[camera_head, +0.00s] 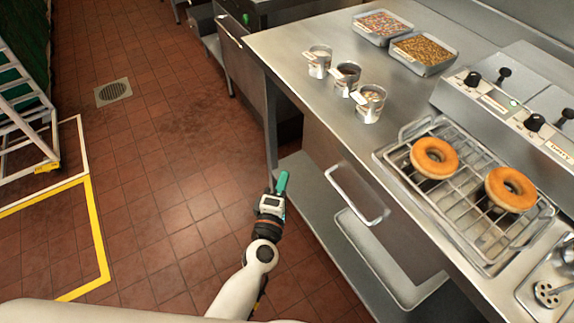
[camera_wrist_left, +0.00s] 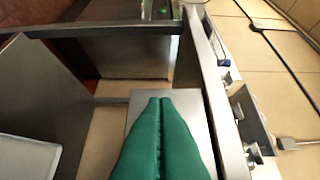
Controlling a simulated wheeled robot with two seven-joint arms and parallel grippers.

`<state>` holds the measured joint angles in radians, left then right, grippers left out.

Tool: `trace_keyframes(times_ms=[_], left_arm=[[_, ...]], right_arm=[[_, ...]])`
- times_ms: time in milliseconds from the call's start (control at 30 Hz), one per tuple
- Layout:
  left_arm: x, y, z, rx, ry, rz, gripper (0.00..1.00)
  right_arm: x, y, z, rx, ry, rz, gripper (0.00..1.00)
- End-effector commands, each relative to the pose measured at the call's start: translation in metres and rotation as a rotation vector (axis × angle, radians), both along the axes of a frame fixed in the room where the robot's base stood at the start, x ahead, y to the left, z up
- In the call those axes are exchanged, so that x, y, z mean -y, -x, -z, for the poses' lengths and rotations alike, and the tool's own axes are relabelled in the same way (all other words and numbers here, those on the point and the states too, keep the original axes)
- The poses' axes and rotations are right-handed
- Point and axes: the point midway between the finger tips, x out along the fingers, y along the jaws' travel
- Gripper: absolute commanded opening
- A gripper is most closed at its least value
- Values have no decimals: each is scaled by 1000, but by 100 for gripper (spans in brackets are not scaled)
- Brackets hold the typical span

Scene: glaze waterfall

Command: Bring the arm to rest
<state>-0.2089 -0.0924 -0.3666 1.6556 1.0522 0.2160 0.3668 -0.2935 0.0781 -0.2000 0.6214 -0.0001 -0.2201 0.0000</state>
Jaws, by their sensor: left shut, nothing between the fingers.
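My left arm comes up from the bottom of the head view. Its gripper (camera_head: 279,184) is over the tiled floor, just left of the steel counter's lower shelf. The green fingers are shut together with nothing between them. In the left wrist view the fingers (camera_wrist_left: 161,125) fill the lower middle and lie side by side. My right gripper does not show in either view.
The steel counter (camera_head: 290,50) stands to the right. On it are a wire rack (camera_head: 470,205) with two doughnuts (camera_head: 434,158), several small cups (camera_head: 370,103) and two trays of toppings (camera_head: 424,53). Open red tiled floor (camera_head: 165,190) lies to the left.

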Motion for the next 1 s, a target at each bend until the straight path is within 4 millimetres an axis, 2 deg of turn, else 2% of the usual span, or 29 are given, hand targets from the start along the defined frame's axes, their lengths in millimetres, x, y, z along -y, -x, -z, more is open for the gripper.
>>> trace_keyframes(times_ms=[133, 367, 467, 567, 667, 700, 800, 867, 900, 967, 1000], left_arm=[[-3, 14, 0, 1, -1, -1, 0], [-3, 18, 1, -1, -2, 0, 0], [-3, 20, 14, -23, -49, 13, 0], [-2, 29, 55, -86, -186, 59, 0], [-7, 51, 118, -187, -397, 143, 0], [-11, 64, 146, -234, -488, 187, 0], [-27, 102, 212, -348, -702, 308, 0], [-39, 130, 247, -416, -816, 387, 0], [-49, 149, 270, -462, -890, 441, 0], [-64, 180, 300, -529, -992, 527, 0], [-75, 203, 318, -572, -1057, 589, 0]], right_arm=[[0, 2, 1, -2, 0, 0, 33], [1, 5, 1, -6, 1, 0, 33], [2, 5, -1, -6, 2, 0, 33], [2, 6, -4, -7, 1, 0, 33], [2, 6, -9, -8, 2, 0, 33], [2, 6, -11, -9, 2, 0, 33], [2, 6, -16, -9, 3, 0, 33], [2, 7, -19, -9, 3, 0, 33], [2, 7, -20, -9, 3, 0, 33], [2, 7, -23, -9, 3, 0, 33], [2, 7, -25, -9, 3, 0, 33]])
